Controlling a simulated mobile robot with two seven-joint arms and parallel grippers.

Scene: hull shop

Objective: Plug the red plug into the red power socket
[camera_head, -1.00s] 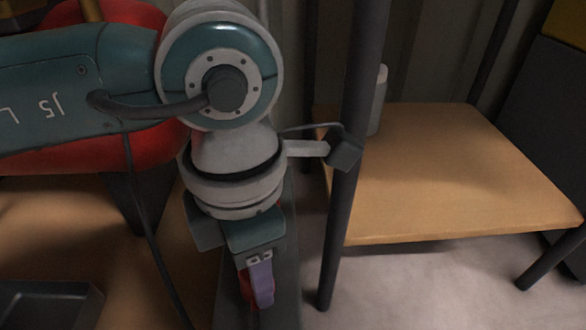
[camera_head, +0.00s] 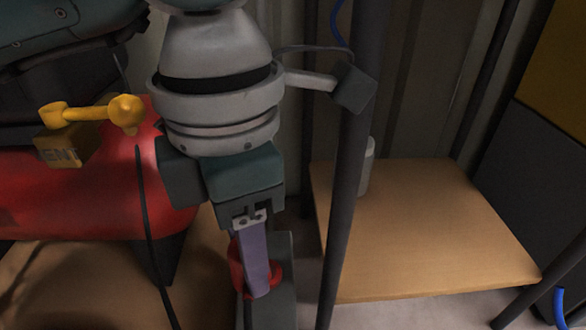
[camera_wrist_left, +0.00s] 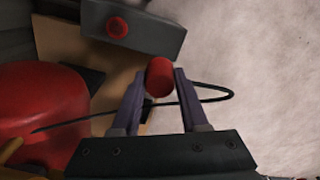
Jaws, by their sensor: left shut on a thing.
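My left gripper (camera_head: 257,285) points down in the head view, its purple fingers shut. In the left wrist view the fingers (camera_wrist_left: 159,85) hold the red plug (camera_wrist_left: 159,74), a red cylinder, between their tips. A black cable (camera_wrist_left: 212,90) loops near it. The red power socket (camera_wrist_left: 117,27) is a red round on a grey box (camera_wrist_left: 160,38), ahead and left of the plug in that view, with a visible gap between them. In the head view, red shows on both sides of the finger; whether it is plug or socket is unclear there. My right gripper is not in view.
A dark upright post (camera_head: 347,210) stands just right of my left gripper. Beyond it is a wooden shelf (camera_head: 430,235) with a grey cylinder (camera_head: 367,165). A red tank (camera_head: 90,200) and a yellow valve (camera_head: 85,115) are at left. A black cable (camera_head: 148,230) hangs there.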

